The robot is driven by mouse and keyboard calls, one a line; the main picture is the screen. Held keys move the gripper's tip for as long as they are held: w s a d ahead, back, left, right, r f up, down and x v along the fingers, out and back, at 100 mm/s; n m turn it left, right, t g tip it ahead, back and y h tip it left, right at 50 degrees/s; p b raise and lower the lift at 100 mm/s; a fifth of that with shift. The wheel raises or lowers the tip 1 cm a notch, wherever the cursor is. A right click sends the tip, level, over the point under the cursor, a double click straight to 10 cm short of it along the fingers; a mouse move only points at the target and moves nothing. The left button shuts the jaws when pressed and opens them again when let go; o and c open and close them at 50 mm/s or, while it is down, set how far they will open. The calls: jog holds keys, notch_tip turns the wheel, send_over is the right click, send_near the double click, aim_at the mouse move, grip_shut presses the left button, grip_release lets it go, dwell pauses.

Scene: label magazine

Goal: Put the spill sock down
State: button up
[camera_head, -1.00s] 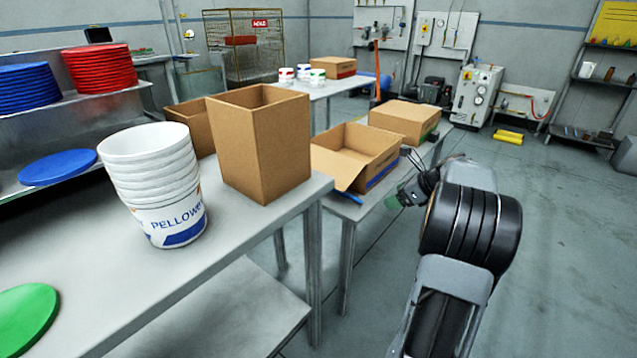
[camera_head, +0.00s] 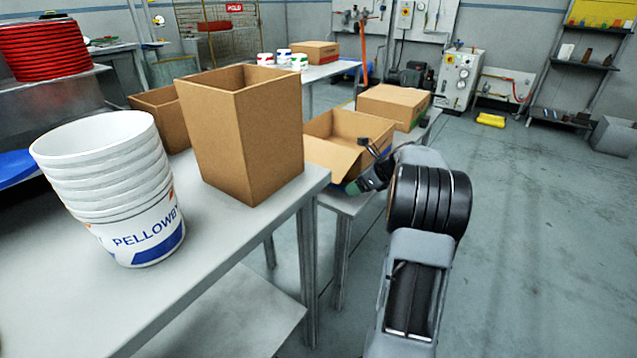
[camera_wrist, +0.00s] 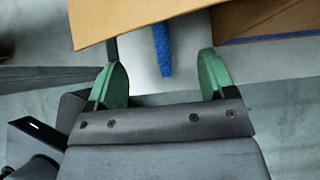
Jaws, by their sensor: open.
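A blue, rough-textured strip, which looks like the spill sock (camera_wrist: 162,48), lies on a grey bench top (camera_wrist: 187,70) in the wrist view. Its near end shows in the gap between my fingertips, and its far end is hidden under a cardboard flap. My gripper (camera_wrist: 162,75) is open, with green finger pads apart on either side and neither touching the strip. In the head view my gripper (camera_head: 354,184) is at the front edge of the low bench, beside the open cardboard box (camera_head: 333,165). I cannot make out the strip there.
Cardboard flaps (camera_wrist: 125,20) hang close over the fingers in the wrist view. A closed carton (camera_head: 393,104) stands behind the open box. A tall carton (camera_head: 265,140) and stacked white buckets (camera_head: 120,195) stand on the nearer table.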

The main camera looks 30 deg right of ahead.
jog(key=shift+b+x, duration=1.55)
jog(key=shift+x, duration=1.1)
jog(key=shift+s+d, duration=0.1)
jog(key=shift+d, duration=0.05)
jog(key=c, duration=1.1)
jog(key=shift+r+p, duration=0.15)
jog(key=shift+p, duration=0.15)
